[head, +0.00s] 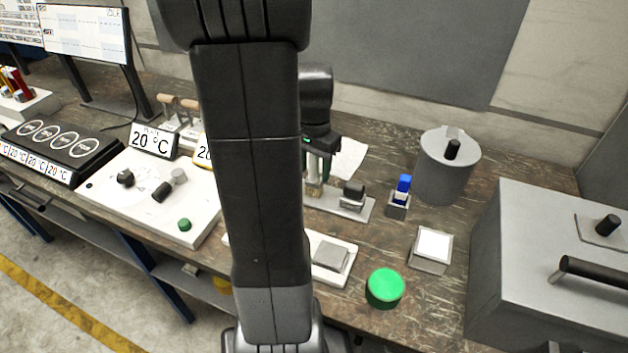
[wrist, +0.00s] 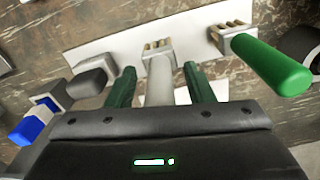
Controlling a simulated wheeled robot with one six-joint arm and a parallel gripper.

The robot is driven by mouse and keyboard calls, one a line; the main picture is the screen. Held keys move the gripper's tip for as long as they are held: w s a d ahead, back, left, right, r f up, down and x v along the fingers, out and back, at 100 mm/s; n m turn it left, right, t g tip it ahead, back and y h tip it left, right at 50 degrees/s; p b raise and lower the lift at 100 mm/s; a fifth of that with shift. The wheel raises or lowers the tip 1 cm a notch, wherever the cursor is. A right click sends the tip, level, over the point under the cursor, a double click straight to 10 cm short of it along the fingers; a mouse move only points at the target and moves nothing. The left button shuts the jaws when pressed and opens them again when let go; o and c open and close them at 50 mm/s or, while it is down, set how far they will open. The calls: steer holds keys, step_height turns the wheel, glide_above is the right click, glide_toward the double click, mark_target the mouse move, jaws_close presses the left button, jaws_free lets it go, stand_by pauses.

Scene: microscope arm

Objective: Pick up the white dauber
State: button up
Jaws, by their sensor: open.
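The white dauber (wrist: 159,82) stands in a rack at the middle of the wrist view, its pale handle pointing toward the camera. My gripper (wrist: 160,78) is open, with one green finger on each side of the handle. I cannot tell whether either finger touches it. In the head view my gripper (head: 318,168) is over the rack (head: 365,210), partly hidden behind my arm. The dauber's lower end is hard to make out there.
A green-handled dauber (wrist: 270,65) is close at the right of the wrist view, and a dark one (wrist: 88,83) at the left. A blue-topped item (head: 403,184) stands beside the rack. A grey canister (head: 445,175) and a large grey box (head: 540,265) stand further right.

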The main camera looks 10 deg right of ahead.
jaws_close()
step_height(320, 180, up, 10)
steer(key=shift+r, duration=0.1)
stand_by(0.5)
